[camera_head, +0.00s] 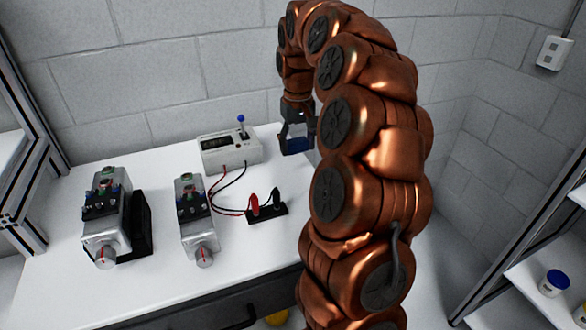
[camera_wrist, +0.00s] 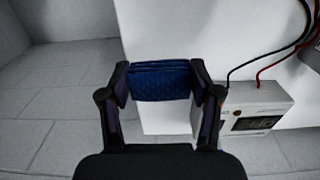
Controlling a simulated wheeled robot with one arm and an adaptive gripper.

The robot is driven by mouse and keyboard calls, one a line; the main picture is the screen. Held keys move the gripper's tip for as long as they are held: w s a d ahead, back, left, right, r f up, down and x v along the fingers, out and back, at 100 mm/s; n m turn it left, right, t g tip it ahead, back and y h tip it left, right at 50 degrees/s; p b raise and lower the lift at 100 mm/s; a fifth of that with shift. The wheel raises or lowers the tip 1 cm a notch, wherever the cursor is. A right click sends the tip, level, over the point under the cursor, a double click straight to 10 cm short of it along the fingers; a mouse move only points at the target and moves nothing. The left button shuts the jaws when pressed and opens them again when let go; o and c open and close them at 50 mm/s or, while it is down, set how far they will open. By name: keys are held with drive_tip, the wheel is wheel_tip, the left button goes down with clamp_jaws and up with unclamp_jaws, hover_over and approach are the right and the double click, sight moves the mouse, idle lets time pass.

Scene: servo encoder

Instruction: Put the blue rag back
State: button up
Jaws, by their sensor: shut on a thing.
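The blue rag (camera_wrist: 160,82) is folded and sits between the two fingertips of my gripper (camera_wrist: 161,90) in the wrist view. My gripper is shut on it. In the head view my gripper (camera_head: 297,138) hangs at the back right of the white table (camera_head: 150,290), just right of the grey meter box. The rag (camera_head: 296,147) shows there as a dark blue patch under the fingers. Whether it touches the tabletop I cannot tell. My copper arm hides the right part of the table.
The meter box (camera_head: 230,150) has a blue-tipped lever and red and black leads to a terminal block (camera_head: 267,208). Two servo motors (camera_head: 107,215) (camera_head: 195,220) stand at the left and middle. A shelf (camera_head: 540,290) at right holds a blue-lidded jar (camera_head: 554,283).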

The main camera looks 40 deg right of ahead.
sight(297, 178)
drive_tip(key=shift+s+a+f+p, duration=0.1)
drive_tip(key=shift+f+p, duration=0.65)
drive_tip(key=shift+f, duration=3.55)
drive_tip(key=shift+f, duration=0.15)
drive_tip(key=o, duration=1.4)
wheel_tip(297, 178, up, 12)
drive_tip(key=shift+f+b, duration=0.1)
drive_tip(key=shift+b, duration=0.8)
drive_tip(key=shift+r, duration=0.3)
